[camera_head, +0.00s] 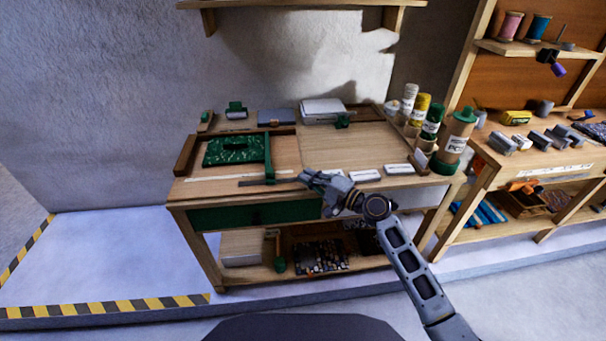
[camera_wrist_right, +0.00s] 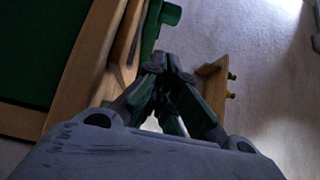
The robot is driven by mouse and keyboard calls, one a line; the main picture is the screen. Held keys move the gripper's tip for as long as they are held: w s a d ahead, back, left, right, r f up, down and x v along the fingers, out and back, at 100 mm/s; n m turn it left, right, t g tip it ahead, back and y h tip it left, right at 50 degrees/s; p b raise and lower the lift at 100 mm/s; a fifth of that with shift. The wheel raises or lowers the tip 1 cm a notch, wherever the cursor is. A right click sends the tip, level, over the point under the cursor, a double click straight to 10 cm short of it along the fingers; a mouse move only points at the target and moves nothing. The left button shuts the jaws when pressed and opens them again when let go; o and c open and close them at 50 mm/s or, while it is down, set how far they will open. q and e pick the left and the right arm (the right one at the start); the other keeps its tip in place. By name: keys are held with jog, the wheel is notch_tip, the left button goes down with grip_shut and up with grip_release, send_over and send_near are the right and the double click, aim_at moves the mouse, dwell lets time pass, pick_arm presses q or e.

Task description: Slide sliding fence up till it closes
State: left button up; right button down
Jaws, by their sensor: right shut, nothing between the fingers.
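A thin green upright strip, which looks like the sliding fence (camera_head: 268,156), stands on the workbench along the right side of a dark green patterned slab (camera_head: 233,150). A dark flat bar (camera_head: 256,183) lies at its lower end, by the bench's front edge. My right gripper (camera_head: 303,177) is shut and empty at the front edge, just right of the bar. I cannot tell whether it touches the bar. In the right wrist view the closed fingertips (camera_wrist_right: 168,62) are beside a wooden edge and a green part (camera_wrist_right: 158,20). My left gripper is not in view.
Small white-labelled blocks (camera_head: 364,175) lie right of my gripper along the bench front. Bottles (camera_head: 432,121) stand at the bench's right end. A green drawer front (camera_head: 250,215) is below. The bench top (camera_head: 345,146) right of the fence is mostly clear.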

jog(key=shift+v, duration=2.9)
